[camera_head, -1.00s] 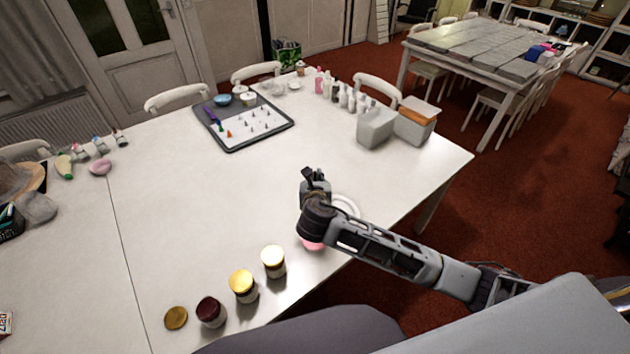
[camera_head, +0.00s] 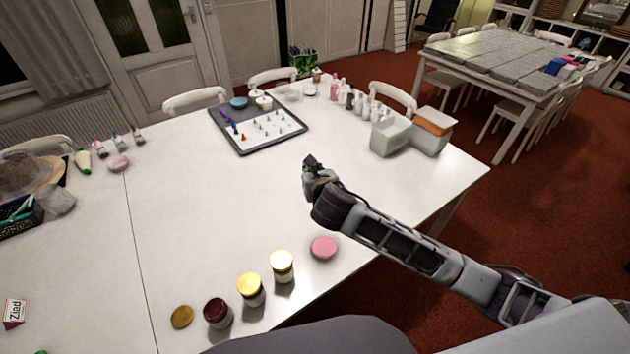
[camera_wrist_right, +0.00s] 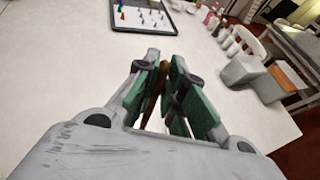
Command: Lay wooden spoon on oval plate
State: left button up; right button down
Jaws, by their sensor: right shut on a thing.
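My right gripper (camera_head: 312,168) is above the white table, right of its middle. In the right wrist view its green-padded fingers (camera_wrist_right: 165,92) are shut on a thin brown thing (camera_wrist_right: 152,95), which looks like the wooden spoon. Most of the spoon is hidden by the fingers and the gripper body, and I cannot make it out in the head view. I cannot make out the oval plate in either current view; my right arm covers part of the table. My left gripper is not in view.
A dark tray (camera_head: 243,145) with small coloured pieces lies farther back. Grey boxes (camera_head: 389,138) stand near the right edge. The table's middle (camera_head: 200,205) is clear.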

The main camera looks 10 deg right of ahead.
jog(key=s+d+f+m+g, duration=0.2)
jog(key=d+f+m+g, duration=0.5)
jog(key=d+f+m, duration=0.5)
jog(key=s+d+f+m+g, duration=0.2)
jog(key=d+f+m+g, duration=0.5)
jog(key=d+f+m, duration=0.6)
jog(key=f+m, duration=0.1)
jog(key=m, duration=0.3)
jog(key=shift+f+h, duration=0.3)
jog(key=shift+f, duration=0.05)
dwell(1.8)
